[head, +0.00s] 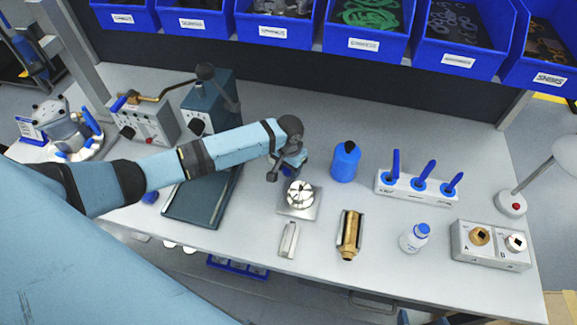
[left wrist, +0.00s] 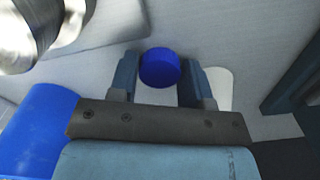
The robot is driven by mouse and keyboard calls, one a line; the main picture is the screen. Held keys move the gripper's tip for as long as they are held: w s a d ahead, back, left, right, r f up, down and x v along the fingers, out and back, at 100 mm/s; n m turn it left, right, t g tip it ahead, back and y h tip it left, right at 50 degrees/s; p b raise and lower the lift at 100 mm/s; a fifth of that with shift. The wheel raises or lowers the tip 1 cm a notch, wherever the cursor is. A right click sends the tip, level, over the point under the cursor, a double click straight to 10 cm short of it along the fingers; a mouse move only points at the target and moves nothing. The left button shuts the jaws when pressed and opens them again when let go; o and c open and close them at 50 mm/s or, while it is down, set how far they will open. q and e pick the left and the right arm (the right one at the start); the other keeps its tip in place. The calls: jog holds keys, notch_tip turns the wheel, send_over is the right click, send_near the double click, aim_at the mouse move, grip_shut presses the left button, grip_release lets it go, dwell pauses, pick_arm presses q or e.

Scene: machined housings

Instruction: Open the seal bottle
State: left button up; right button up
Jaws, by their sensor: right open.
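My left gripper (head: 288,170) is over the bench, just behind a round silver chuck (head: 299,193). In the left wrist view its fingers (left wrist: 158,75) close on either side of a round blue cap (left wrist: 160,68), with a white surface below it. Whether that is a bottle's body or the bench top I cannot tell. A white bottle with a blue cap (head: 414,237) stands upright at the front right, apart from the left gripper. A blue bottle (head: 345,161) stands right of the left gripper. My right gripper (head: 424,317) is partly visible at the bottom edge, open.
A white block with blue-handled tools (head: 417,189) stands behind the white bottle. A grey box with two fittings (head: 491,246) is at the right. A brass cylinder (head: 349,235) and a small metal part (head: 289,240) lie in front. Blue bins (head: 363,44) line the back.

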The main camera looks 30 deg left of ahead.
dwell(0.3)
pick_arm(q)
jog(key=shift+r, duration=0.4)
notch_tip(320, 180, up, 12)
jog(key=shift+f+b, duration=0.25)
jog(key=shift+b, duration=0.05)
